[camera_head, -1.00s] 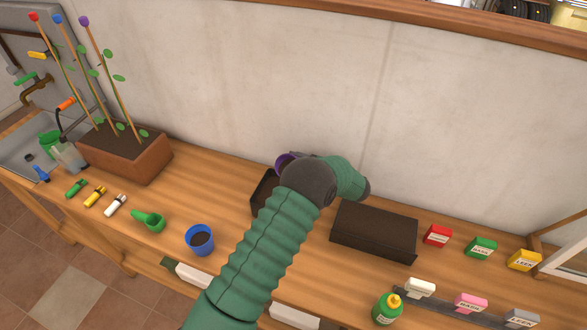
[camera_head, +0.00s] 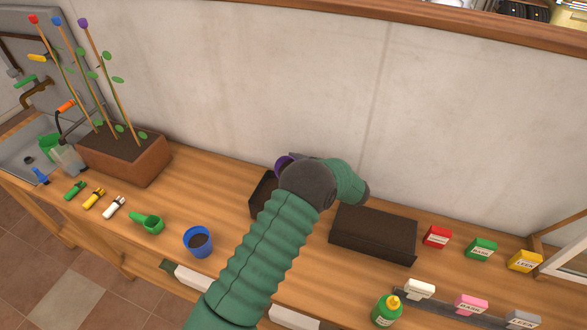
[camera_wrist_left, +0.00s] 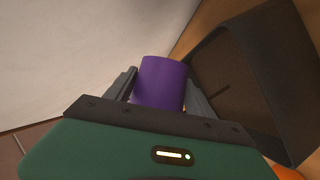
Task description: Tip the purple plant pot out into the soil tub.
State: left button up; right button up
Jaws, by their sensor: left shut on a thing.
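The purple plant pot (camera_wrist_left: 161,84) is between the two grey fingers of my left gripper (camera_wrist_left: 160,92), which is shut on it. In the head view only a purple edge of the pot (camera_head: 283,163) shows past my green arm, so its tilt and contents are hard to tell. A dark open tub (camera_head: 261,193) stands on the bench just below the pot, partly hidden by my arm. It also shows to the right of the pot in the wrist view (camera_wrist_left: 235,75). I see no soil falling. My right gripper is not in view.
A second dark box (camera_head: 373,233) stands right of my arm. A blue pot with soil (camera_head: 199,242), a green scoop (camera_head: 150,222) and a brown planter (camera_head: 125,160) are at left. The wall is close behind.

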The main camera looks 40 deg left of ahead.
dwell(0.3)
pick_arm(q)
jog(key=shift+n+b, duration=0.3)
jog(key=shift+b, duration=0.25)
dwell(0.4)
jog(key=shift+f+b, duration=0.1)
jog(key=shift+b, duration=0.25)
jog(key=shift+n, duration=0.3)
jog(key=shift+t+y+b, duration=0.3)
jog(key=shift+t+b, duration=0.05)
jog(key=shift+t, duration=0.05)
jog(key=shift+b, duration=0.35)
